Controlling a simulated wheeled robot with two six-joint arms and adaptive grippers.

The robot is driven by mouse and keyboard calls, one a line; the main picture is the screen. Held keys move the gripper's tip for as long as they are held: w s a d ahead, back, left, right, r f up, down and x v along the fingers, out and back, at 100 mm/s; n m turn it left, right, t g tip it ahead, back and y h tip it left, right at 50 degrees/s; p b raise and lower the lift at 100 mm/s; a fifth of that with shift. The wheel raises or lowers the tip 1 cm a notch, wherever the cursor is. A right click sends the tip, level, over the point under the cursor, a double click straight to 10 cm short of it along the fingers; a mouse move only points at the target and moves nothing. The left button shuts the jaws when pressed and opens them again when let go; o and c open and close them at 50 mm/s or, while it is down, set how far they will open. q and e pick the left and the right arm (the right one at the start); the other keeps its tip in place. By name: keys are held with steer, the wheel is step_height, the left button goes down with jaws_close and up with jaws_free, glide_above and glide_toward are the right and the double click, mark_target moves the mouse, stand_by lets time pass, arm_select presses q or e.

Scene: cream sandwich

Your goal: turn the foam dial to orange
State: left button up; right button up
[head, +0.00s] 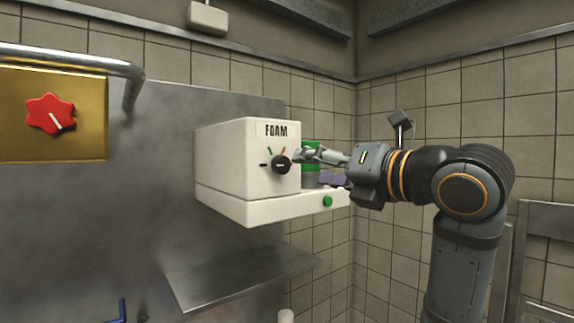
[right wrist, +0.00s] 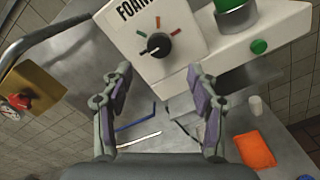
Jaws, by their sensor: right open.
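The white foam machine (head: 232,160), labelled FOAM, hangs on the steel wall panel. Its black foam dial (head: 281,164) sits on the front face with short coloured marks around its upper side. My right gripper (head: 301,155) is just right of the dial in the head view. In the right wrist view its fingers (right wrist: 158,76) are spread and empty, with the dial beyond them, apart. My left gripper is not in view.
A green part (head: 311,150) and a green button (head: 328,201) are on the machine's right side. A red knob (head: 50,114) on a brass panel and a metal rail (head: 70,58) are at left. A steel shelf (head: 240,278) lies below. An orange item (right wrist: 256,150) lies lower down.

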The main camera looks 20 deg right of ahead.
mark_target(284, 165)
steer(key=p+x, duration=0.3)
steer(key=x, duration=0.5)
steer(key=shift+a+r, duration=0.1)
steer(key=shift+a, duration=0.1)
steer(key=shift+w, duration=0.45)
steer(key=c, duration=1.2)
